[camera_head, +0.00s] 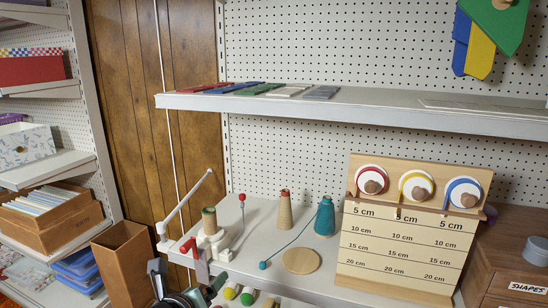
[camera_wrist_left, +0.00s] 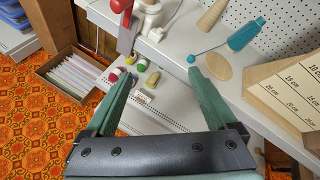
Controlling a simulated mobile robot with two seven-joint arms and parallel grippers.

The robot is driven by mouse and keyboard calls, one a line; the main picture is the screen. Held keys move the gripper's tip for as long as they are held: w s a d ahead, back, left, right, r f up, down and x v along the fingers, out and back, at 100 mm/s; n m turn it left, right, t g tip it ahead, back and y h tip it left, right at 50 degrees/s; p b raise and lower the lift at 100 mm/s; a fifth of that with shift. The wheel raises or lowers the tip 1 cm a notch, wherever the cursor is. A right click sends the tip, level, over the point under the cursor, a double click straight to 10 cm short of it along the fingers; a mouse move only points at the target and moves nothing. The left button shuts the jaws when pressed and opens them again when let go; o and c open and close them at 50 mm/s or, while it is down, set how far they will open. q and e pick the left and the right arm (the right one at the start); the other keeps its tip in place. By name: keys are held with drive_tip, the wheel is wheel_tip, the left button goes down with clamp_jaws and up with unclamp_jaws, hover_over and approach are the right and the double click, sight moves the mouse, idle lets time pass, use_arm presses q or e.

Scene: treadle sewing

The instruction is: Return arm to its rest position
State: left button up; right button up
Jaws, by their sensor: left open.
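My left gripper (camera_head: 187,281) is at the bottom edge of the head view, in front of the shelf. In the left wrist view its two green fingers stand wide apart (camera_wrist_left: 160,72), with nothing between them but small coloured pieces in the background, farther off. A white stand with a slanted rod (camera_head: 187,205) and a red lever (camera_head: 195,258) is just beyond the gripper, apart from it in the wrist view. A teal cone (camera_head: 325,217) has a thread running to a teal ball (camera_head: 263,265). My right gripper is not in view.
The shelf also bears a wooden disc (camera_head: 300,261), a beige cone (camera_head: 285,212) and a board with three coloured dials (camera_head: 404,230). An upper shelf (camera_head: 370,110) overhangs the back. A brown bin (camera_head: 124,262) stands left of the shelf. Orange patterned floor (camera_wrist_left: 40,135) is bare at lower left.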

use_arm(q)
drive_tip(key=s+d+f+n+g+h, duration=0.1)
drive_tip(key=s+f+n, duration=0.3)
drive_tip(key=f+n, duration=0.3)
drive_tip(key=s+d+f+n+g+h, duration=0.1)
drive_tip(key=s+d+f+n+h, duration=0.1)
drive_tip(key=s+f+n, duration=0.35)
drive_tip(key=s+a+f+n+y, duration=0.1)
drive_tip(key=s+a+f+n, duration=0.1)
drive_tip(key=s+f+n, duration=0.6)
drive_tip(key=s+a+f+n+g, duration=0.1)
drive_tip(key=s+a+f+n, duration=0.2)
drive_tip(key=s+f+n, duration=0.5)
drive_tip(key=shift+a+f+n+y, duration=0.3)
drive_tip(key=shift+f+n+y, duration=0.05)
drive_tip(key=shift+f+y, duration=0.1)
